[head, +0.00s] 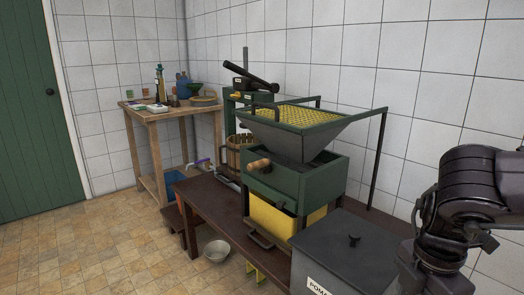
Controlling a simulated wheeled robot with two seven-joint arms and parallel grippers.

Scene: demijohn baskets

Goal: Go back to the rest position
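Part of my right arm (468,195) comes in at the right edge, bent downward beside the grey lidded bin. Its gripper fingers do not show. My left arm and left gripper are out of view. No object is seen held. A green crusher (295,187) with a wide hopper (300,140) and a yellow grid on top stands on a dark bench (213,200). A wooden-handled crank is on its front.
The grey lidded bin (345,255) stands close at the front right, near my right arm. A wooden table (163,115) with bottles and small items stands in the back corner. A metal bowl (216,251) is low beside the bench. The tiled floor (100,260) at left is clear.

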